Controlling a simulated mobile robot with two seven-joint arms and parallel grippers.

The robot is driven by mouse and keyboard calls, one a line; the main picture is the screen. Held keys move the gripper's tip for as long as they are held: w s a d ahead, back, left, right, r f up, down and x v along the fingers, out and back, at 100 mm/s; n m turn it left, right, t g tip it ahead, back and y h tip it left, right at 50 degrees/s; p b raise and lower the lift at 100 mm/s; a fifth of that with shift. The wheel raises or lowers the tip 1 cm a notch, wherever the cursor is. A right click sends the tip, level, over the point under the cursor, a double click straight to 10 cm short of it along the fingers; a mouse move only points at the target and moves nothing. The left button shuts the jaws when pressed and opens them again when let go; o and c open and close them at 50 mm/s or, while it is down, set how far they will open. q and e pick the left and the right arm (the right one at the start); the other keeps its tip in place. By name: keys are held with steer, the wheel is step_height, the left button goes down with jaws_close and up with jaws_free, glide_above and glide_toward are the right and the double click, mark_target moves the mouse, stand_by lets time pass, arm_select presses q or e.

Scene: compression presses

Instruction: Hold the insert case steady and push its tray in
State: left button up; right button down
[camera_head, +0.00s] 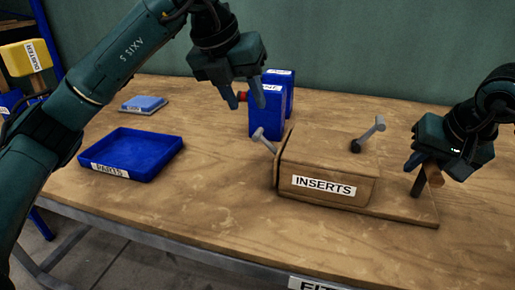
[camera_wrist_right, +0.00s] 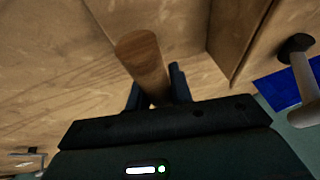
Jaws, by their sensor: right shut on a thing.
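The insert case (camera_head: 325,165) is a wooden box labelled INSERTS, right of the table's middle. A flat wooden board (camera_head: 402,209) sticks out at its right; I cannot tell whether this is its tray or its base. A wooden handle (camera_head: 435,177) with a dark post stands over the board's right end. My right gripper (camera_head: 424,163) is shut on this round handle, which also shows between its fingers in the right wrist view (camera_wrist_right: 143,58). My left gripper (camera_head: 244,97) is open above and left of the case, apart from it. A small red piece shows between its fingers.
Grey levers stand at the case's left side (camera_head: 264,140) and right rear (camera_head: 368,134). Blue boxes (camera_head: 266,118) stand behind it. A blue PARTS tray (camera_head: 130,153) and a small blue pad (camera_head: 144,104) lie left. The table between PARTS tray and case is clear.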

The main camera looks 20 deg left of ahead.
steer(key=c, duration=1.2)
jaws_free()
steer(key=shift+o, duration=0.2)
